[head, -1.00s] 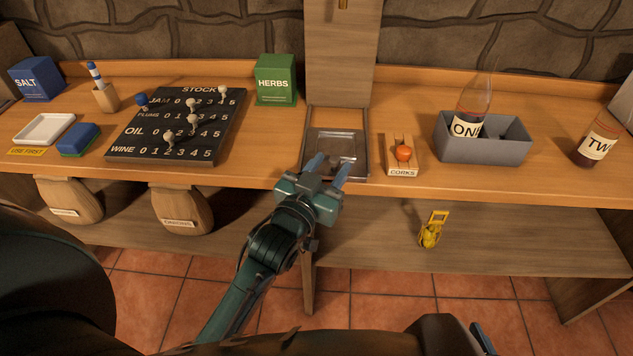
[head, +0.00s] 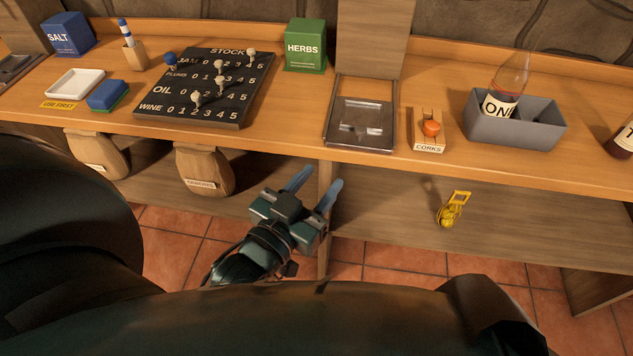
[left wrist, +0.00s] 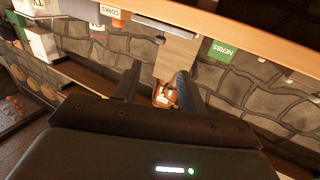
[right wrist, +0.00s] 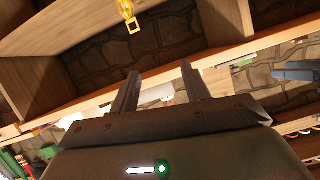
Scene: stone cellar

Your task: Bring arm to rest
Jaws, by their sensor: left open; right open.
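My left gripper (head: 312,192) is open and empty in the head view. It hangs in front of the counter's front edge, below the metal tray. In the left wrist view its two fingers (left wrist: 155,85) stand apart with nothing between them. My right gripper (right wrist: 160,90) shows in the right wrist view with its fingers apart and nothing held. In the head view the right gripper itself is not visible.
The wooden counter (head: 290,120) carries the stock board (head: 245,65), the metal tray (head: 335,138), the cork holder (head: 428,147) and a grey bin (head: 530,135) with a bottle (head: 512,80). Sacks (head: 205,170) hang below. A yellow tagged item (head: 453,209) is right of my left gripper.

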